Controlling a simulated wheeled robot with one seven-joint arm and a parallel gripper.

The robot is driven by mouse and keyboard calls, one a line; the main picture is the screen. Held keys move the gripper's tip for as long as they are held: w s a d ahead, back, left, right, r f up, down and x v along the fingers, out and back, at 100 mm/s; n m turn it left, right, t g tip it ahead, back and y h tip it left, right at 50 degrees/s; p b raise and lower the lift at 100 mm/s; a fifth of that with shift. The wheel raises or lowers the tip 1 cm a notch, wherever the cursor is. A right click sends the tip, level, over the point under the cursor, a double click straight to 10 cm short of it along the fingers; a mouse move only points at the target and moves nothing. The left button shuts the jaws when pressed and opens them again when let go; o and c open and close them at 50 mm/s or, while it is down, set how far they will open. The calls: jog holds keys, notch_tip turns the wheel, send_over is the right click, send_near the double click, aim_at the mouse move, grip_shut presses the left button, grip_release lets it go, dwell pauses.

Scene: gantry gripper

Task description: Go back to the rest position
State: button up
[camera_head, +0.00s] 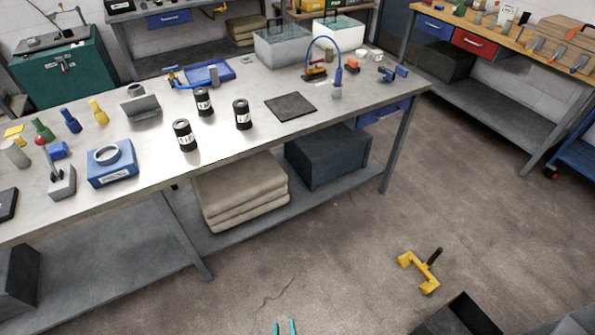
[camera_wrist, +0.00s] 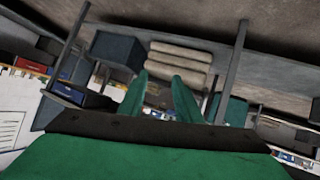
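My gripper (camera_head: 285,328) shows only as two teal fingertips at the bottom edge of the head view, over bare floor in front of the long workbench. The rest of the arm is out of that view. In the wrist view my gripper (camera_wrist: 160,79) has two green fingers apart, with a clear gap and nothing between them. They point toward the bench's lower shelf, seen upside down, with folded beige cloths (camera_wrist: 180,58) and a dark blue box (camera_wrist: 118,50) beyond. The fingertips touch nothing that I can see.
The workbench (camera_head: 255,142) bears three black cans (camera_head: 186,136), a dark mat (camera_head: 291,106) and other small items. A yellow clamp-like tool (camera_head: 418,272) lies on the floor at right. A dark open bin (camera_head: 458,318) is at the bottom right. Floor between is clear.

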jog(key=s+d+r+m+t, duration=0.1)
jog(key=s+d+r, duration=0.1)
jog(key=s+r, duration=0.5)
jog(key=s+d+r+m+t, duration=0.2)
jog(key=s+r, duration=0.5)
jog(key=r, duration=1)
jog(key=shift+s+r+m+t+h, duration=0.2)
jog(key=shift+s+m+t+h, duration=0.1)
jog(key=shift+s+h, duration=0.1)
